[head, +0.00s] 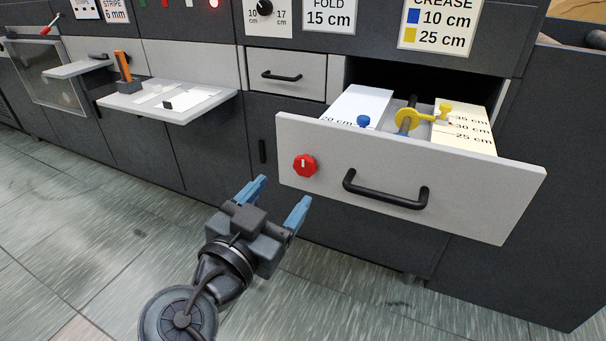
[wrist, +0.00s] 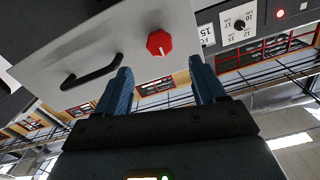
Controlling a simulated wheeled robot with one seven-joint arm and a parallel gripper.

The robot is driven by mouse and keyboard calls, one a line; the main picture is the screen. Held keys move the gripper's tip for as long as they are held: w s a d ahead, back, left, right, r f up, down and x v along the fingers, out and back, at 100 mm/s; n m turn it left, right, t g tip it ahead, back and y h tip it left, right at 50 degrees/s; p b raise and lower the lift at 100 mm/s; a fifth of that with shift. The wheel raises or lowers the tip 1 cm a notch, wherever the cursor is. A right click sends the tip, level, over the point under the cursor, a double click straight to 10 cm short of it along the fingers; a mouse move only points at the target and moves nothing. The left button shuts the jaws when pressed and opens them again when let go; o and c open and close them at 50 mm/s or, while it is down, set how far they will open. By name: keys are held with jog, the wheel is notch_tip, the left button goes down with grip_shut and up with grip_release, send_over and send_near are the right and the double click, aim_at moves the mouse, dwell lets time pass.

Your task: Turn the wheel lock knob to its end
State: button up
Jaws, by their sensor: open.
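The wheel lock knob appears to be the red octagonal knob (head: 305,165) with a short white mark. It sits at the left end of the front of a pulled-out drawer (head: 480,200). In the head view the mark looks about upright. In the wrist view the red knob (wrist: 159,42) shows beyond and between the fingertips. My gripper (head: 282,190) is open and empty, below and left of the knob, with its blue fingers (wrist: 160,70) pointing toward the drawer front. The fingers appear apart from the knob.
The drawer has a black bar handle (head: 385,190) right of the knob. Inside are a yellow wheel (head: 406,119), a blue knob (head: 363,121) and scale plates. A shut drawer (head: 286,77) is above left. A white shelf (head: 168,100) juts out farther left. The floor in front is clear.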

aim_at(303, 168)
jog(key=x, duration=0.7)
jog(key=shift+w+d, duration=0.1)
jog(key=shift+w, duration=0.2)
jog(key=c, duration=1.1)
